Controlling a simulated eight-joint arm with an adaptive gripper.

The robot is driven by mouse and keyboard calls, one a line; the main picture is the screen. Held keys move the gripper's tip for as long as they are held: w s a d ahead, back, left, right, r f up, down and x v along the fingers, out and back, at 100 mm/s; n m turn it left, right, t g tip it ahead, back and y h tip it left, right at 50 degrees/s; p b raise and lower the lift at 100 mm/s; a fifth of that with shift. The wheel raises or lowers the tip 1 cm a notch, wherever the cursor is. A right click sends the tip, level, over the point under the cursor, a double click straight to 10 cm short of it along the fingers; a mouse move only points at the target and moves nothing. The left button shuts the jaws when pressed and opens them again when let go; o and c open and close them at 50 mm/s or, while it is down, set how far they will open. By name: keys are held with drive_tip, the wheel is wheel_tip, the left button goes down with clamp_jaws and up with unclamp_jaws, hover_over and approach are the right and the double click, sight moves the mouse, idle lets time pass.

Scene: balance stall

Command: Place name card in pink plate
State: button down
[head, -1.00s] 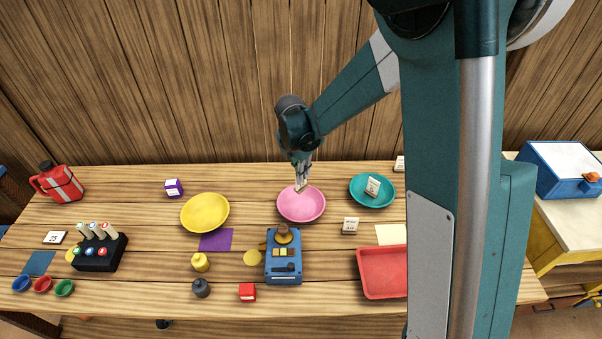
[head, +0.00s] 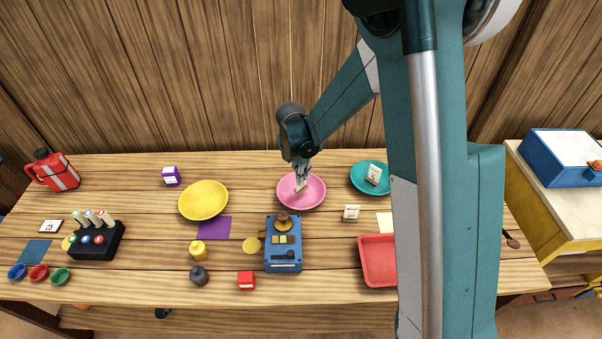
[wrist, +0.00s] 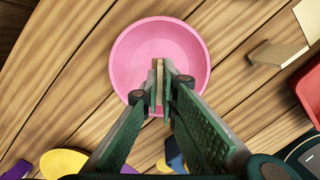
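The pink plate (head: 314,203) lies on the wooden table, right of the yellow plate; in the wrist view the pink plate (wrist: 135,55) fills the upper middle. My gripper (head: 302,181) points down over the plate. In the wrist view my gripper (wrist: 158,92) has its fingertips close on both sides of a thin tan card, seen edge-on, which I take as the name card (wrist: 159,68). The card is upright, over the plate's middle; its lower edge is at or just above the plate's surface, I cannot tell which. Its face is hidden.
A teal plate (head: 359,186) holding a small card stands to the right. Another card (head: 351,212) stands on the table. A blue scale-like device (head: 283,259) is in front, a red tray (head: 376,262) front right. My arm hides part of the table's right side.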

drive_tip(key=shift+f, duration=0.95)
drive_tip(key=c, duration=2.6)
unclamp_jaws()
drive_tip(key=shift+r, duration=0.1)
drive_tip(key=shift+r+p, duration=1)
drive_tip(key=shift+r, duration=2.4)
